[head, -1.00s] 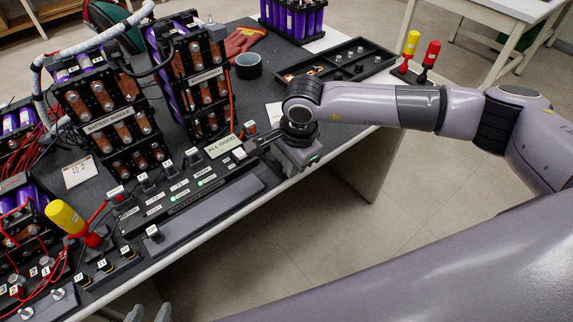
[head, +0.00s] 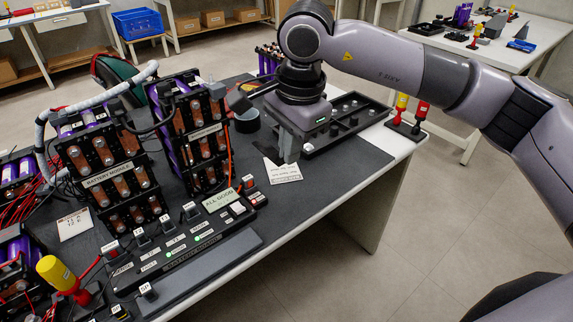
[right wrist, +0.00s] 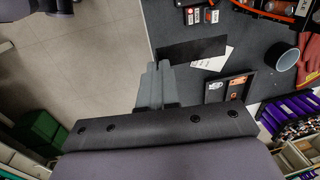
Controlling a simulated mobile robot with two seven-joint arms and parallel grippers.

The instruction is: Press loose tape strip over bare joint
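My right gripper (head: 288,158) points down over the right part of the table, above a white note (head: 283,173). Its grey fingers (right wrist: 156,66) lie close together in the right wrist view and look shut. A flat black strip (right wrist: 192,50) shows just beyond the fingertips, over or beside the note (right wrist: 215,62). Battery modules with copper busbars (head: 110,180) stand at the left, a second one (head: 200,130) behind. Which joint is bare is too small to tell. My left gripper is out of view.
A switch panel (head: 185,245) with green lights runs along the table's front edge. A green "ALL GOOD" sign (head: 219,200) stands at its right end. A black parts tray (head: 345,118) and red and yellow-handled tools (head: 408,115) are behind. A tape roll (right wrist: 285,55) lies near gloves (right wrist: 308,60).

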